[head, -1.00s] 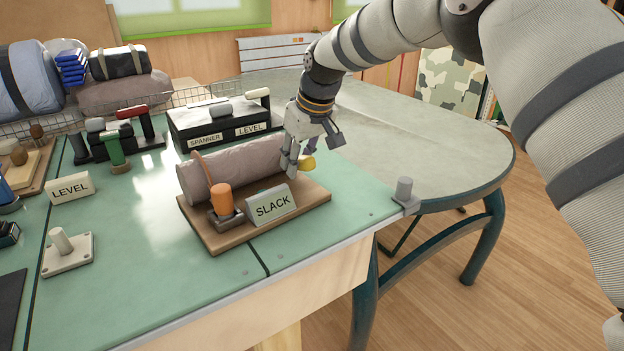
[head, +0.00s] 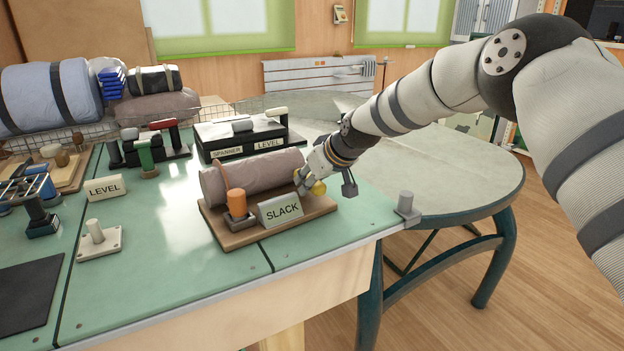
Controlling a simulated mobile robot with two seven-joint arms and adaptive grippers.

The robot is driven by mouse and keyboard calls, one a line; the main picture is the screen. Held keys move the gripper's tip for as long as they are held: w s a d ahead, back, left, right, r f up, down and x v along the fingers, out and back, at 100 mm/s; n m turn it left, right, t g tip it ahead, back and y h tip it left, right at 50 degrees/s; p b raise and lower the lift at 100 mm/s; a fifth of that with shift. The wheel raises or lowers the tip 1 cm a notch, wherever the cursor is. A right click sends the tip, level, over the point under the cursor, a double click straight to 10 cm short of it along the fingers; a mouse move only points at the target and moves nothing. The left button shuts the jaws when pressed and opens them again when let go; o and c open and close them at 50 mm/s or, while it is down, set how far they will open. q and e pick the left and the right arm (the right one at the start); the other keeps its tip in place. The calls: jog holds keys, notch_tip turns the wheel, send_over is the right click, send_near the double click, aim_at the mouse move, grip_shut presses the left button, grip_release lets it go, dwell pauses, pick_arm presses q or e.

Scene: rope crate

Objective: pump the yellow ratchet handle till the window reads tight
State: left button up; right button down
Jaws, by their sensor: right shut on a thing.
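The yellow ratchet handle (head: 319,187) is at the right end of a grey-brown rolled bundle (head: 252,177) on a wooden board (head: 240,238). My right gripper (head: 311,184) is shut on the handle, with its fingers hiding much of it. The handle's yellow end shows at the fingertips. The window plate (head: 281,209) at the front of the board reads SLACK. My left gripper is not in view.
A black case (head: 240,137) labelled SPANNER and LEVEL stands behind the board. A LEVEL sign (head: 105,188) and a white base with a peg (head: 99,240) are to the left. Bench room in front is clear.

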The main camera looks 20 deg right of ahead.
jog(key=shift+w+r, duration=0.1)
jog(key=shift+r, duration=0.05)
jog(key=c, duration=1.3)
grip_release()
jog(key=v, duration=1.1)
jog(key=shift+s+d+r, duration=0.1)
jog(key=shift+s+r, duration=0.1)
jog(key=shift+s, duration=0.2)
